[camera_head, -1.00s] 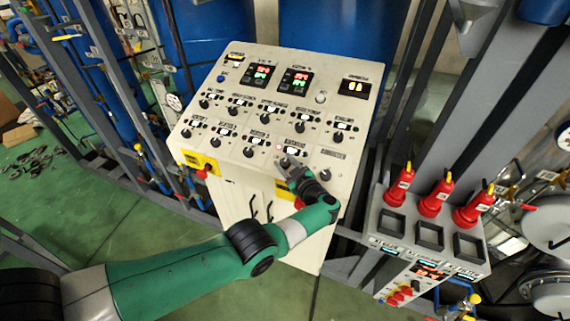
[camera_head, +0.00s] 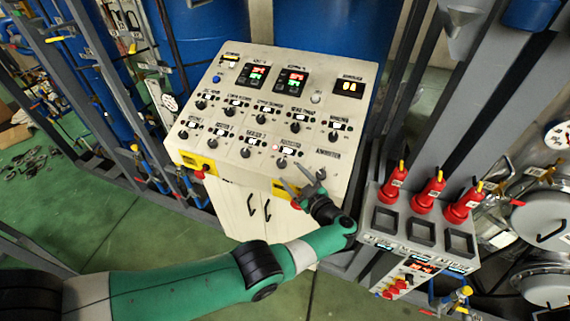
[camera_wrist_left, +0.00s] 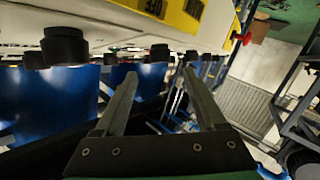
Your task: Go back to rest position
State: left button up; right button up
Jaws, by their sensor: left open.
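My left gripper (camera_head: 304,180) is open and empty at the lower right of the control panel's sloped face in the head view. Its two fingers also show apart in the left wrist view (camera_wrist_left: 158,95), with nothing between them. The control panel (camera_head: 225,150) is a cream cabinet with rows of black knobs, small labels and lit displays (camera_head: 291,82). I cannot tell whether a fingertip touches the panel. My green left arm comes in from the lower left. My right gripper is not in view.
To the right stands a grey box (camera_head: 405,227) with red-topped handles (camera_head: 430,190) close to my wrist. Grey steel frames (camera_head: 75,80) and blue tanks (camera_head: 215,35) surround the panel. The green floor (camera_head: 110,235) at lower left is open.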

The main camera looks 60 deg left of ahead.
pick_arm(q)
jog(key=d, duration=0.3)
jog(key=shift+d+r, duration=0.15)
jog(key=shift+r, duration=0.05)
jog(key=shift+r, duration=0.1)
